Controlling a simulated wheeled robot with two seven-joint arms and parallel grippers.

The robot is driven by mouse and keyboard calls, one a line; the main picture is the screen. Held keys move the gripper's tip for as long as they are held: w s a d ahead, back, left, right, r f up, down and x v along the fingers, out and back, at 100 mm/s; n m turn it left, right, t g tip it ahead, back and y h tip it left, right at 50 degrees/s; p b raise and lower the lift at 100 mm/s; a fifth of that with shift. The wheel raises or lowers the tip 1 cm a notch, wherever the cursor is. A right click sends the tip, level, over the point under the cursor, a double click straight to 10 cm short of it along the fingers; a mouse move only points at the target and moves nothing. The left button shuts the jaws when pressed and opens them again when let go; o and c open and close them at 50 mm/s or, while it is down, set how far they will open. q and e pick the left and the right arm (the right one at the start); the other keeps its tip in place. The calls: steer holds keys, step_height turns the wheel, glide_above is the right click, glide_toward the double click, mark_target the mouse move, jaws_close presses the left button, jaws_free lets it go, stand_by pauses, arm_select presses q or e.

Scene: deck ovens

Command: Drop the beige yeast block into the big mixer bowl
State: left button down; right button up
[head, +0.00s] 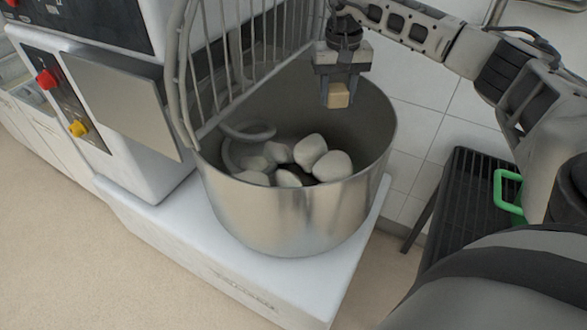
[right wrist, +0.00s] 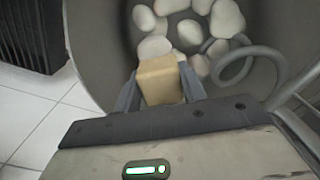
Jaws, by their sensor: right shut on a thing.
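The big mixer bowl (head: 290,215) is a steel bowl on the white base of the mixer, with several pale dough pieces (head: 310,152) inside. My right gripper (head: 337,88) is over the back right part of the bowl opening, pointing down. It is shut on the beige yeast block (head: 338,97), which shows between its fingers. In the right wrist view the yeast block (right wrist: 160,80) sits between the two fingers, with the bowl's inside (right wrist: 108,55) and the dough pieces beyond it. My left gripper is not in view.
A wire guard (head: 235,60) stands raised at the left of the bowl. A curved mixing hook (head: 247,132) is inside the bowl.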

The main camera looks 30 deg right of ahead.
steer(key=o, duration=1.1)
steer(key=shift+r, duration=0.1)
steer(key=shift+r, duration=0.4)
step_height(320, 180, up, 15)
steer(key=shift+p, duration=0.9)
steer(key=shift+s+f, duration=0.1)
